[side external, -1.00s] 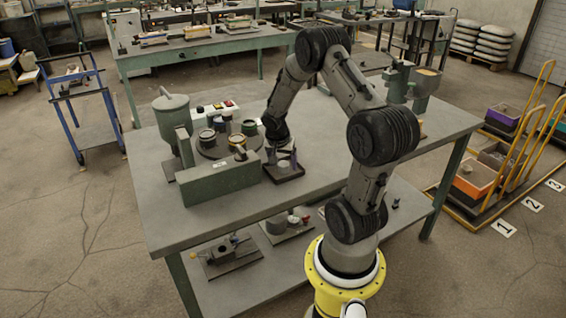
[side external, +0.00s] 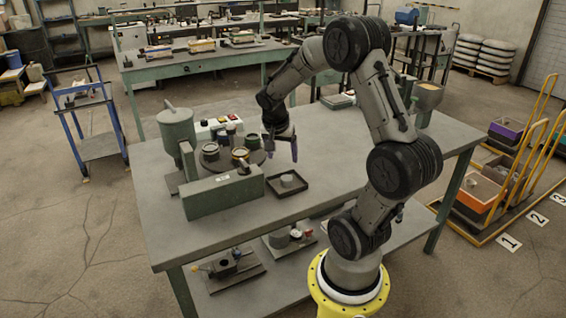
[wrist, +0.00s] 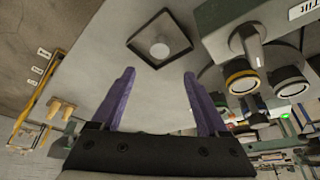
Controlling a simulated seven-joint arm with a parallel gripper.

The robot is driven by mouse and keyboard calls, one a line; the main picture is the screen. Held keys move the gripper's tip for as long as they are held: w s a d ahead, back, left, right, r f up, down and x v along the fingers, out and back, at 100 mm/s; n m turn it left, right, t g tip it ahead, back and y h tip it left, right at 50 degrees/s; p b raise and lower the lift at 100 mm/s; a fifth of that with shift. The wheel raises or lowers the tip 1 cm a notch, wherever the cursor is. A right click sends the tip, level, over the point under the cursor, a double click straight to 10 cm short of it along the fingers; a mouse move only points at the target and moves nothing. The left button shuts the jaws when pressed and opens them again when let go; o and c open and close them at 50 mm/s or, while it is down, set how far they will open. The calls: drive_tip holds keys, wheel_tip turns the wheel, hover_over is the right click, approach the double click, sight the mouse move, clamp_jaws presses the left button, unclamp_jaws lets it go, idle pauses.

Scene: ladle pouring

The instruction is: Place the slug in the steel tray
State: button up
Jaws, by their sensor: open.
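The slug, a short grey cylinder (side external: 287,181), stands upright in the dark-rimmed square steel tray (side external: 300,190) on the workbench. In the wrist view, the slug (wrist: 159,49) shows as a pale disc near the middle of the tray (wrist: 184,36), with bare tray floor around it. My gripper (side external: 282,155) is above and behind the tray, clear of both tray and slug. Its two purple fingers stand wide apart in the wrist view (wrist: 160,74), with nothing between them.
A green-grey box (side external: 222,193) stands left of the tray. Behind it are a round plate with several small pots (side external: 240,154) and a tall grey canister (side external: 175,130). A hopper-like fixture (side external: 427,98) is at the bench's far right. The bench right of the tray is clear (side external: 345,150).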

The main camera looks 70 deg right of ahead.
drive_tip(key=w+a+r+n+t, duration=0.2)
drive_tip(key=a+r+n, duration=0.3)
drive_tip(key=a+r, duration=0.3)
drive_tip(key=s+a+r+n+t+y, duration=0.1)
drive_tip(key=s+a+n, duration=0.2)
drive_tip(key=a, duration=0.4)
drive_tip(key=s+a+r+n+t+y, duration=0.1)
drive_tip(key=s+a+n+y, duration=0.1)
drive_tip(key=a+n, duration=0.3)
drive_tip(key=s+a+r+n+t+y, duration=0.1)
drive_tip(key=s+a+n, duration=0.3)
drive_tip(key=a, duration=0.5)
drive_tip(key=shift+r+n+t+y, duration=0.2)
drive_tip(key=shift+n+t+y, duration=0.1)
drive_tip(key=shift+n, duration=0.2)
drive_tip(key=shift+d, duration=0.1)
